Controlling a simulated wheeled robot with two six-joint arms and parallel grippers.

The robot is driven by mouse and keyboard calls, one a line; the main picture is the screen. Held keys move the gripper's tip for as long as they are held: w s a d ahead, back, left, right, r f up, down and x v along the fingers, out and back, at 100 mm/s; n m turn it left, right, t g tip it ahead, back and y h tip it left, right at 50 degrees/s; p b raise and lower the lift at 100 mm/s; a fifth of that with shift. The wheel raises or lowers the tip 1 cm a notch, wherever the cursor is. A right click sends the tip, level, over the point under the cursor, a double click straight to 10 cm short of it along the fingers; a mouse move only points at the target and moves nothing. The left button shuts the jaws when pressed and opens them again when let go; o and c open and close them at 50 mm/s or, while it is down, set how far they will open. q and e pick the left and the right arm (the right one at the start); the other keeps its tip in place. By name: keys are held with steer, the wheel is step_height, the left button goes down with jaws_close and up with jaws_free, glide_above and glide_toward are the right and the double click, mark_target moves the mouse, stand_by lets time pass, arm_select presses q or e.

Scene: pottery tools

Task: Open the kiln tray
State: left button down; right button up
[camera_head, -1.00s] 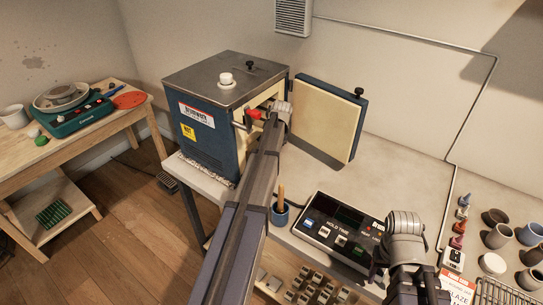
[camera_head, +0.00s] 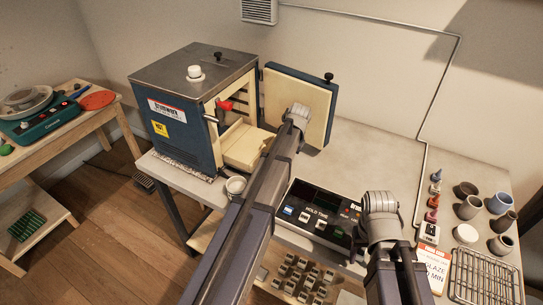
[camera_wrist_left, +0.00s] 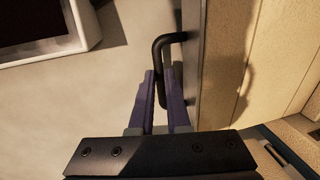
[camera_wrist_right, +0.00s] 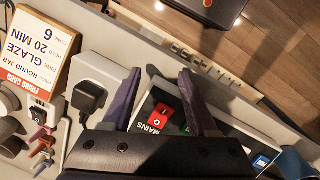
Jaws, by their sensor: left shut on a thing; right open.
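The blue kiln (camera_head: 185,130) with a grey metal top stands at the back left of the bench, its door (camera_head: 312,85) swung open. The cream kiln tray (camera_head: 246,146) sticks out of the kiln's opening to the right. In the left wrist view, my left gripper (camera_wrist_left: 159,82) is shut on the black bent handle (camera_wrist_left: 158,48) fixed to the tray's metal front. In the head view my own arm hides this grip. My right gripper (camera_wrist_right: 159,80) is open and empty above the control panel, with the red MAINS switch (camera_wrist_right: 163,115) between its fingers in view.
The control panel (camera_head: 320,207) lies in front of the kiln. Several small pots (camera_head: 470,207), a firing card (camera_head: 432,268) and a wire rack (camera_head: 485,278) are at right. The bench behind the panel is clear.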

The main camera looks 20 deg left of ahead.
arm_select(q)
steer(key=shift+s+d, duration=0.1)
steer(key=shift+d, duration=0.85)
steer(key=c, duration=0.9)
jaws_free()
steer(key=r+p, duration=0.2)
steer(key=d+r+p, duration=0.1)
steer(key=r+p, duration=0.4)
steer(key=shift+d+r+p, duration=0.2)
steer(key=shift+r+p, duration=0.15)
steer(key=shift+p, duration=0.05)
arm_select(e)
step_height(320, 180, up, 8)
steer(key=shift+f, duration=0.15)
